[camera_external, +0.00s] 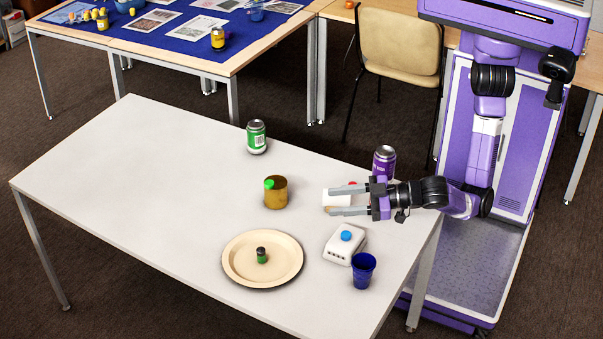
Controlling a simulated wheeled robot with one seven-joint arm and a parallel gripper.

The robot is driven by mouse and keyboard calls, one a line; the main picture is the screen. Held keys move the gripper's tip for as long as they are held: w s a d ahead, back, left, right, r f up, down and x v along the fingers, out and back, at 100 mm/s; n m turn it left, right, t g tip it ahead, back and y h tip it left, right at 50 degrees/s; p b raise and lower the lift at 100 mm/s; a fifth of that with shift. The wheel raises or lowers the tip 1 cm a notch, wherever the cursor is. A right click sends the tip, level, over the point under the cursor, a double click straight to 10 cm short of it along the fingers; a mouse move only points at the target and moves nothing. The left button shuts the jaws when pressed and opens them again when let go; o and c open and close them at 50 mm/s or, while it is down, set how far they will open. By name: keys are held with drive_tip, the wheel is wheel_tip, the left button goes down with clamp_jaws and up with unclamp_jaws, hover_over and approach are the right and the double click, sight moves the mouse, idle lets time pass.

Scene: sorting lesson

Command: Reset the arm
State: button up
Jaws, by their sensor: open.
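My gripper (338,200) is open, its two grey fingers pointing left over the right part of the white table (130,170). A white object (334,199) shows between and below the fingers; I cannot tell whether it touches them. A small red thing (352,184) shows just behind the upper finger. My purple and black arm (440,195) reaches in low from the right.
Near my gripper stand a purple can (384,160), a brown pot (277,193) with something green, a white box (343,246) with a blue button, and a blue cup (364,270). A beige plate (236,268) holds a small green-black item. A green can (256,137) stands behind. The table's left is clear.

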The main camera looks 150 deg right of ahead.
drive_tip(key=s+a+f+n+t+y+p, duration=0.5)
drive_tip(key=s+a+f+n+t+y, duration=0.4)
drive_tip(key=s+a+f+n, duration=0.4)
drive_tip(key=s+a+r+m+y+p, duration=0.1)
drive_tip(key=s+a+r, duration=0.1)
drive_tip(key=s, duration=0.6)
drive_tip(key=s+a+r+m+g+y+p, duration=0.1)
drive_tip(key=s+a+r+y, duration=0.1)
drive_tip(key=s+a, duration=0.3)
drive_tip(key=s+a+r+m+y+p, duration=0.1)
drive_tip(key=s+a, duration=0.3)
drive_tip(key=s, duration=0.6)
drive_tip(key=shift+s+a+r+m+g+y, duration=0.3)
drive_tip(key=shift+s+r+g+y, duration=0.1)
drive_tip(key=shift+r+y, duration=0.35)
